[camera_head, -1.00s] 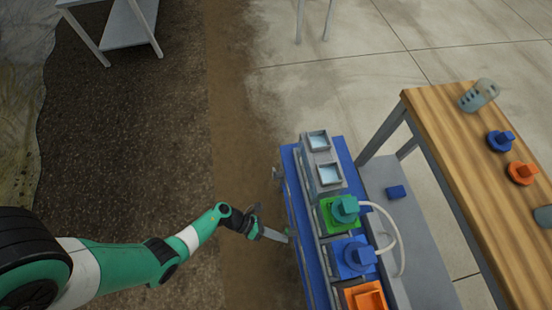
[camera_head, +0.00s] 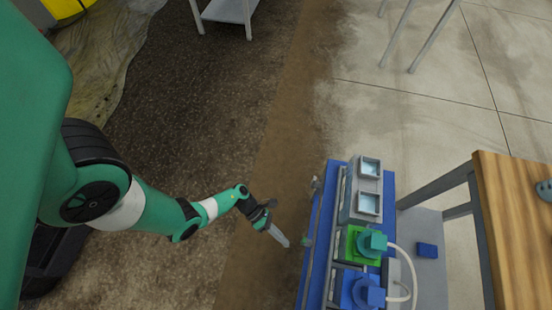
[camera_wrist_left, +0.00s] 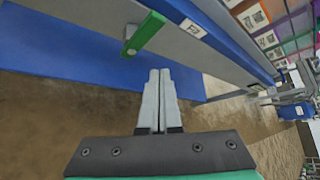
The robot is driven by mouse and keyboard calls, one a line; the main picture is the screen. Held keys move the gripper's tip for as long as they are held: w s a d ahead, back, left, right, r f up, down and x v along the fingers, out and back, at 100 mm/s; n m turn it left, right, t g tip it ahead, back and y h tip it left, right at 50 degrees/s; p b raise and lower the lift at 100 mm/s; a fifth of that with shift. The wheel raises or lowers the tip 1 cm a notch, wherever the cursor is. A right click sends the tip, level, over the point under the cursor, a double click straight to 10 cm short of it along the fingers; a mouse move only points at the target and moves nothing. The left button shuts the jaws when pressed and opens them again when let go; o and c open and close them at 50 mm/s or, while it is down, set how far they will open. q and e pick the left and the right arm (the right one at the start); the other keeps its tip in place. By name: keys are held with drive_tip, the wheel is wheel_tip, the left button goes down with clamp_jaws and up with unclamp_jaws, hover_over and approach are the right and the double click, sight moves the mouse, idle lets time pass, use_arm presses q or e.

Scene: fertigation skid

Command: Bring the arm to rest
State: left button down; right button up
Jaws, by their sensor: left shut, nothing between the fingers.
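My left arm reaches in from the left in the head view. Its gripper (camera_head: 281,238) is shut and empty, beside the left side of the blue skid (camera_head: 318,240) and apart from it. In the left wrist view the two grey fingers (camera_wrist_left: 159,100) are pressed together with nothing between them. The blue skid panel (camera_wrist_left: 80,60) and a green lever-like part (camera_wrist_left: 145,34) show beyond the fingertips. My right gripper is not in view.
The skid carries grey boxes with pale windows (camera_head: 369,204), a green unit (camera_head: 361,245) and a blue unit (camera_head: 362,291) with a white hose (camera_head: 410,270). A wooden table (camera_head: 510,220) stands at the right. Open ground (camera_head: 200,110) lies left of the skid.

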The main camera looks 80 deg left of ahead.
use_arm(q)
drive_tip(key=s+a, duration=0.1)
drive_tip(key=a, duration=0.2)
drive_tip(key=shift+s, duration=0.35)
drive_tip(key=shift+a, duration=0.1)
